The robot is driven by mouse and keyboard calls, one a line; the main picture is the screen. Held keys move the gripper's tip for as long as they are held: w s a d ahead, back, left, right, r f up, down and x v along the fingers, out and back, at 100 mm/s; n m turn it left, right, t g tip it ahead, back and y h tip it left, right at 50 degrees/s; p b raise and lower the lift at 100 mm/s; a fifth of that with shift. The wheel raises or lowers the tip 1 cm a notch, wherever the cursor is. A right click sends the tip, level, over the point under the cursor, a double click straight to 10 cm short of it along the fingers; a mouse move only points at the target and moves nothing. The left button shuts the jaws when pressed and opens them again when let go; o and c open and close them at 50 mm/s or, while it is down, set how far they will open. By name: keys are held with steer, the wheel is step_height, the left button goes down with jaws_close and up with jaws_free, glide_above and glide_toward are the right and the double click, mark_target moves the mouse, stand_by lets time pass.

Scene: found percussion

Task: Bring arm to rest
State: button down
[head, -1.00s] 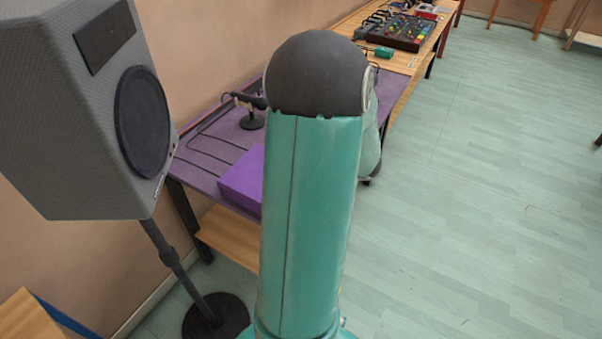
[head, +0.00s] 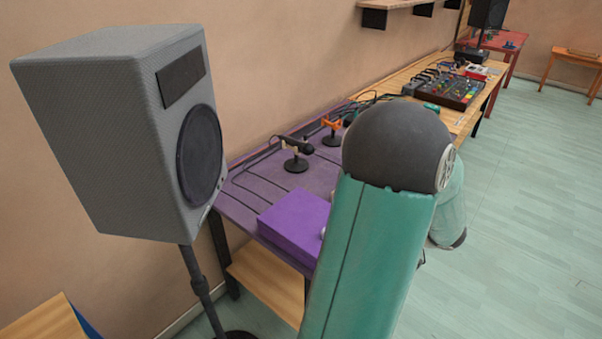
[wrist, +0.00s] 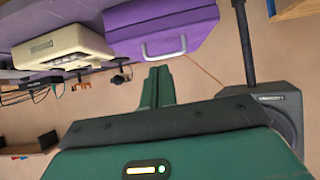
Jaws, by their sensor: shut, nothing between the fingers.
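My arm (head: 375,250), teal with a dark grey rounded joint, stands in the foreground of the head view. It hides part of the purple table and my gripper there. In the wrist view, which looks upside down, my gripper (wrist: 158,86) has its teal fingers together, with nothing between them. The fingertips appear close to the handle of a purple case (wrist: 165,28), but I cannot tell whether they touch. The case (head: 293,225) also shows in the head view on the purple table (head: 245,190).
A grey loudspeaker (head: 100,130) on a stand is left of the table. Microphones (head: 297,158) stand on the table, and a mixer (head: 450,90) sits further back. A cream box (wrist: 62,47) is beside the case. Free floor (head: 530,220) lies to the right.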

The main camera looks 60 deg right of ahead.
steer(key=w+a+r+n+g+y, duration=0.1)
steer(key=w+a+r+g+y, duration=0.2)
steer(key=w+a, duration=0.6)
steer(key=w+a+r+n+g+y, duration=0.1)
steer(key=w+a+r+g+y, duration=0.3)
steer(key=w+a, duration=0.6)
steer(key=s+a+r+h, duration=0.1)
steer(key=a+r+h, duration=0.1)
steer(key=a, duration=0.6)
steer(key=s+a+r+h, duration=0.1)
steer(key=a+r, duration=0.3)
steer(key=a, duration=0.4)
steer(key=s+a+r+t+h, duration=0.1)
steer(key=a+r+h, duration=0.1)
steer(key=a, duration=0.7)
steer(key=shift+s+r+m+h, duration=0.4)
steer(key=shift+d, duration=0.1)
